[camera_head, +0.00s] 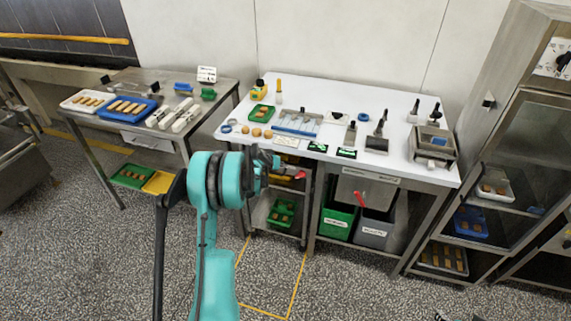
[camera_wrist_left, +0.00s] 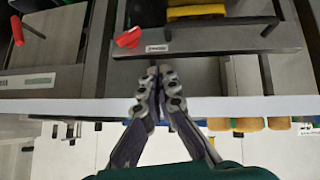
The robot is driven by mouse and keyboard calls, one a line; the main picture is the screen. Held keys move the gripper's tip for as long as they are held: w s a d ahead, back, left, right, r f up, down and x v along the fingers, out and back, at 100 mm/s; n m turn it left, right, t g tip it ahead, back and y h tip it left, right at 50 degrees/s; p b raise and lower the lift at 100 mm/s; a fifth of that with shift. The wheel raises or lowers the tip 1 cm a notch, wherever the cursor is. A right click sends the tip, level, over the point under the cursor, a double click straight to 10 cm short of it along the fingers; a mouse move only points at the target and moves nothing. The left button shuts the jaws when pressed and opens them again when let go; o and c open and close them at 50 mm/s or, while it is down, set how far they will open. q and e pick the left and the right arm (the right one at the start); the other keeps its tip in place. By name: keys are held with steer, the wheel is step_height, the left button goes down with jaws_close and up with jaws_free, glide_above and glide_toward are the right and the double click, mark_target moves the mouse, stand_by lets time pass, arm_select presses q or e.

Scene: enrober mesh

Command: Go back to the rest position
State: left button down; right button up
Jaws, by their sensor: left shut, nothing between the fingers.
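My left arm, teal with black joints, rises from the bottom middle of the head view. My left gripper (camera_head: 279,164) is near the front edge of the white worktable (camera_head: 395,92), toward its left part. In the left wrist view the two grey fingers of this gripper (camera_wrist_left: 160,74) come together at the tips, shut and empty. The table's pale front edge (camera_wrist_left: 60,107) crosses behind them. My right gripper cannot be made out in either view.
Left stands a steel table (camera_head: 222,92) with a blue tray (camera_head: 148,104). Under the worktable are a green bin (camera_head: 337,223) and a grey bin (camera_head: 372,232). A glass-fronted cabinet (camera_head: 520,130) stands right. Open speckled floor lies in front, with yellow lines.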

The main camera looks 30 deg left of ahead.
arm_select(q)
steer(key=shift+s+r, duration=0.25)
stand_by(0.4)
steer(key=s+d+r+m+g, duration=0.1)
steer(key=s+d+r, duration=0.5)
steer(key=d+r, duration=0.25)
steer(key=s+d+r+m, duration=0.1)
steer(key=s+d+r, duration=0.55)
steer(key=d, duration=0.35)
steer(key=s+d, duration=0.6)
steer(key=s, duration=0.6)
steer(key=s+d+m+g, duration=0.1)
steer(key=s+d, duration=0.5)
steer(key=s, duration=0.6)
steer(key=shift+h, duration=0.3)
